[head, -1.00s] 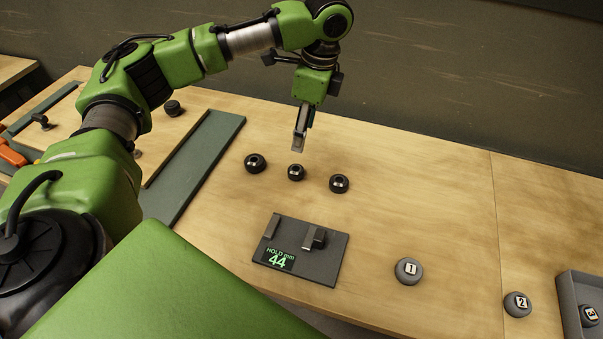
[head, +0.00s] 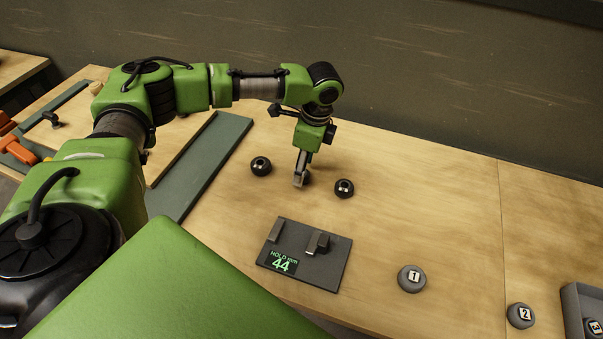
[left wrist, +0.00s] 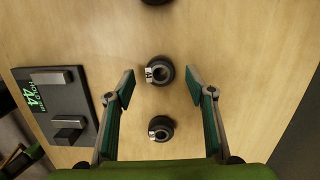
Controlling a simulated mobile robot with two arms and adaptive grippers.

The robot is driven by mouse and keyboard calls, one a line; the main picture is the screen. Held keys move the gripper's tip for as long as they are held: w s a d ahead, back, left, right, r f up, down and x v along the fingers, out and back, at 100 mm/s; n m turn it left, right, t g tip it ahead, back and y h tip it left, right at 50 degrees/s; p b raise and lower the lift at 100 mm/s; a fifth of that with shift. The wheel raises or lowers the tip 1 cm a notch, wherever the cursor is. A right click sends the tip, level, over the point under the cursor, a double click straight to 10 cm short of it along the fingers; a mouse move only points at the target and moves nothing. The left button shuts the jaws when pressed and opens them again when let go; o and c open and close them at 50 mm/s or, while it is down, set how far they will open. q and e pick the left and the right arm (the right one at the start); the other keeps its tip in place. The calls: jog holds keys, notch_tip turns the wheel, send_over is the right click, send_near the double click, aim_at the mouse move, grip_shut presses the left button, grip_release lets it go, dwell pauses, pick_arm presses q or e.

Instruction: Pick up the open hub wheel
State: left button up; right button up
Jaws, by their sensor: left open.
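Three small black wheels stand in a row on the wooden bench: a left wheel (head: 261,166), a middle wheel (head: 308,178) and a right wheel (head: 344,188). My left gripper (head: 299,182) is low over the middle wheel and partly hides it in the head view. In the left wrist view, the left gripper (left wrist: 160,82) is open, with the middle wheel (left wrist: 162,70) between its fingertips and clear of both. That wheel shows a dark round centre and a pale tag. A second wheel (left wrist: 161,129) lies below it. Which hub is open is too small to tell surely.
A dark gauge plate (head: 325,268) reading "HOLD mm 44" lies in front of the wheels. Grey round pieces marked 1 (head: 412,278) and 2 (head: 520,315) stand to the right, near a grey tray (head: 570,303). The bench behind the right wheel is clear.

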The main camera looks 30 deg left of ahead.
pick_arm(q)
notch_tip(320, 180, down, 2)
jog(key=shift+a+f, duration=0.1)
jog(key=shift+a, duration=0.05)
jog(key=shift+c, duration=0.4)
jog(key=c, duration=1.1)
